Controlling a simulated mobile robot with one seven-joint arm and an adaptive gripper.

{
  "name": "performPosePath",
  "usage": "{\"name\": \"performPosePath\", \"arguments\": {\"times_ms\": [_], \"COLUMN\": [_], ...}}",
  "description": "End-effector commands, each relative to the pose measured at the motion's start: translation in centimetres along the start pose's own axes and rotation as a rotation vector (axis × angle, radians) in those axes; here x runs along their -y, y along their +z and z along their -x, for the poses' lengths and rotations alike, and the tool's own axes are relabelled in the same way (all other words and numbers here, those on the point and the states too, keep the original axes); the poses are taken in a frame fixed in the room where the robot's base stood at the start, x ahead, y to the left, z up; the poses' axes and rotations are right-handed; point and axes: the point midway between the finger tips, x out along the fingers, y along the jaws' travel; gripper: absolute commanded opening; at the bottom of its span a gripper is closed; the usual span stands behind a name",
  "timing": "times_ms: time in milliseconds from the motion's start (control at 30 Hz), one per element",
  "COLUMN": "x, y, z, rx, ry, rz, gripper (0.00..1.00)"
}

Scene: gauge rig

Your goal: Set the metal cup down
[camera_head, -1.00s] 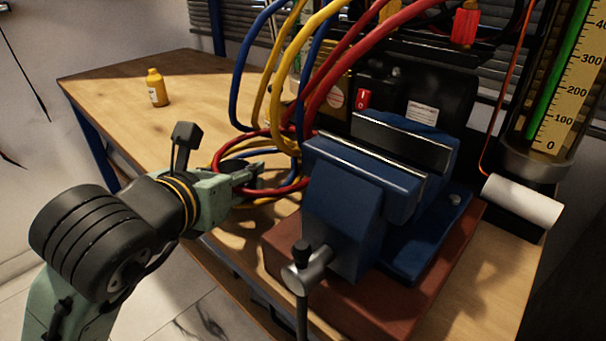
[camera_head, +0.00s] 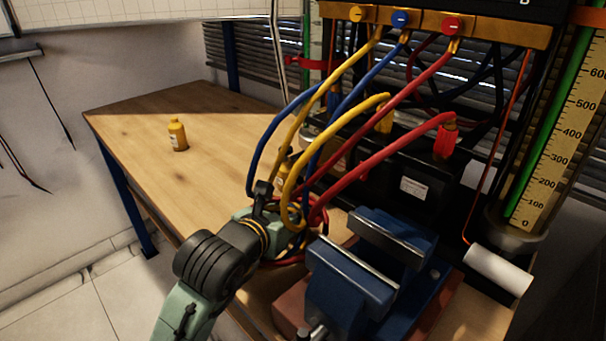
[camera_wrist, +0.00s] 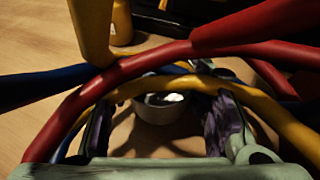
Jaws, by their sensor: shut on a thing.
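The metal cup (camera_wrist: 158,112) shows in the wrist view as a small pale round cup with a shiny inside. Red and yellow hoses cross in front of the fingers and hide part of the cup. In the head view my gripper (camera_head: 291,238) is among the hoses, left of the blue vise (camera_head: 345,275). The cup cannot be made out there. I cannot tell whether the cup touches the bench.
Yellow, blue and red hoses (camera_head: 350,165) hang from the rig around my gripper. A yellow bottle (camera_head: 177,135) stands on the wooden bench (camera_head: 225,175). The bench's left part is otherwise clear. A white roll (camera_head: 498,270) lies right of the vise.

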Motion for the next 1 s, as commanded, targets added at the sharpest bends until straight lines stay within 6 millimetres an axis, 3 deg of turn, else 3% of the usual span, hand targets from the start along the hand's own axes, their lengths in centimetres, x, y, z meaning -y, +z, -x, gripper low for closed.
{"name": "performPosePath", "arguments": {"times_ms": [100, 367, 533, 700, 1000], "x": [0.1, 0.0, 0.1, -0.1, 0.0], "y": [1.1, 2.0, 3.2, 1.5, 1.3], "z": [-2.2, -4.5, -7.3, -7.6, -7.7], "rx": [-0.002, -0.002, -0.003, 0.0, 0.0], "ry": [-0.004, -0.002, -0.003, 0.0, 0.0], "rz": [0.0, 0.001, 0.0, 0.003, 0.0], "gripper": [0.16, 0.16, 0.16, 0.16, 0.16]}}
